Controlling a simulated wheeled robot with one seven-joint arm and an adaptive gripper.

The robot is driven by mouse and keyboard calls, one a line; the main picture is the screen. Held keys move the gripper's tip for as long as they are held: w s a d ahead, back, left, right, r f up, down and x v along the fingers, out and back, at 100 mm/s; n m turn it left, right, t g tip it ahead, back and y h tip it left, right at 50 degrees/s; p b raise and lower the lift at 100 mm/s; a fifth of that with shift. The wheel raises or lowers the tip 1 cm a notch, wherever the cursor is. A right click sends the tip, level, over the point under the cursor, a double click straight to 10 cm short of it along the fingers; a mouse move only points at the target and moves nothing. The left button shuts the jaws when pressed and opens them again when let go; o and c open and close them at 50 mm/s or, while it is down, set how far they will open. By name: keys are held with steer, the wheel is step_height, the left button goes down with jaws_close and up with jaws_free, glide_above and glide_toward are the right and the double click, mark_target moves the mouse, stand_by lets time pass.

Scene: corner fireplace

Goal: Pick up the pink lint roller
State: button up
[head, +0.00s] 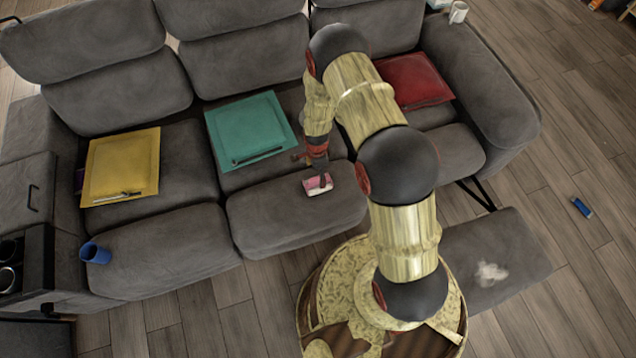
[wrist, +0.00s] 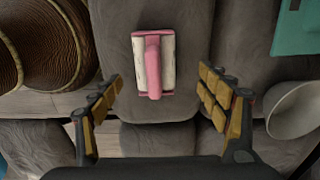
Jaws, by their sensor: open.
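The pink lint roller (head: 318,184) lies on the front part of the grey sofa's middle seat. In the wrist view the lint roller (wrist: 153,64) shows its pink handle and frame with white roller surfaces on both sides. It lies ahead of my fingertips and between their lines, touched by neither. My gripper (wrist: 160,92) is open and empty, with one finger on each side.
A teal mat (head: 248,130) with a dark pen-like item lies left of my gripper, and a yellow mat (head: 122,165) lies farther left. A blue cup (head: 95,253) sits at the left seat edge. A red cushion (head: 413,80) is at right. The seat around the roller is clear.

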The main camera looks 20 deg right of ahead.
mark_target(318, 182)
step_height(318, 182, down, 3)
steer(key=shift+s+r+b, duration=0.15)
steer(key=shift+r+b, duration=0.05)
steer(key=shift+b, duration=0.15)
steer(key=f, duration=0.2)
steer(key=f+b, duration=0.1)
steer(key=f, duration=0.1)
steer(key=shift+s+d+f, duration=0.1)
steer(key=shift+s, duration=0.3)
steer(key=shift+w+f+b, duration=0.1)
steer(key=shift+f+b, duration=0.2)
steer(key=shift+c, duration=0.2)
steer(key=c, duration=1.3)
